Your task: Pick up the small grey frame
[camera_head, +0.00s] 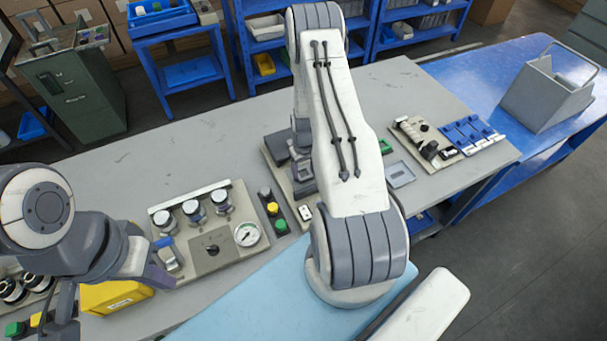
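The small grey frame (399,174) lies flat on the grey table, just right of my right arm's forearm. It is a thin light-grey rectangle with a paler middle, and nothing touches it from above. My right arm reaches up the middle of the view; its dark gripper (291,150) is left of the frame, over a beige panel, and mostly hidden by the arm. My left gripper (163,262) is at the lower left, beside a panel with knobs and a gauge, far from the frame. Its fingers cannot be made out clearly.
A beige unit with rollers (426,142) and a blue block row (472,134) stand right of the frame. A green-edged part (385,146) lies just behind it. A grey holder (547,92) stands on the blue table. A yellow bin (115,297) is near my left gripper.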

